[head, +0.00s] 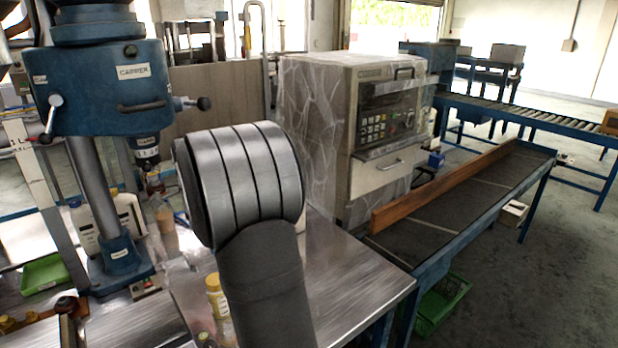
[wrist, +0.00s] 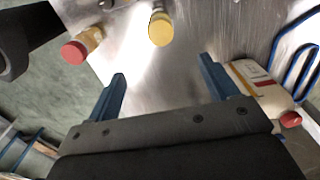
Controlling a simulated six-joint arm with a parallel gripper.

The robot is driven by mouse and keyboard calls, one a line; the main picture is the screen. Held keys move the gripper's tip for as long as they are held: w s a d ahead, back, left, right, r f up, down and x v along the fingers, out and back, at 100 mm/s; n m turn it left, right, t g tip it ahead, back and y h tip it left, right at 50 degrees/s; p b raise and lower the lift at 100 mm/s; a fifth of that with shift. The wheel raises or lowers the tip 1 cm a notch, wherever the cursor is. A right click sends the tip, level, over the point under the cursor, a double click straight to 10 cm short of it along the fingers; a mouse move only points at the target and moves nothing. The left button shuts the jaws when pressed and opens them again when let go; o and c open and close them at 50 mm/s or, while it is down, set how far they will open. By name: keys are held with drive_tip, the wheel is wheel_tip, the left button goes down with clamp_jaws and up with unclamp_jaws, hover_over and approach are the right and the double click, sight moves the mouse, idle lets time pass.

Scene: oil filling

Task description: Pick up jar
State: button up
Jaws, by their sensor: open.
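Two small capped containers that look like jars show in the wrist view: one with a yellow cap (wrist: 161,30) at the top middle and one with a red cap (wrist: 78,49) at the upper left. My gripper (wrist: 163,74) is open and empty, its two blue fingers apart. The yellow-capped jar is beyond the fingertips, roughly in line with the gap; the red-capped one is left of the left finger. In the head view a yellow-capped container (head: 214,290) stands on the metal table beside my arm. My arm hides the gripper there.
A white bottle with a red cap (wrist: 258,84) is close beside the right finger. The metal table (head: 345,285) is bare at right. A blue drill press (head: 105,80) stands at left, a wrapped machine (head: 318,120) behind, a conveyor (head: 450,205) at right.

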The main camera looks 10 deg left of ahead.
wheel_tip(320, 180, down, 13)
drive_tip(key=m, duration=0.4)
drive_tip(key=shift+s+r+m, duration=0.15)
drive_tip(key=shift+r+m, duration=0.05)
drive_tip(key=shift+m, duration=0.2)
drive_tip(key=shift+f, duration=3)
drive_tip(key=shift+c, duration=0.5)
drive_tip(key=shift+a, duration=0.1)
drive_tip(key=c, duration=1.4)
drive_tip(key=shift+o, duration=0.2)
drive_tip(key=shift+r, duration=0.1)
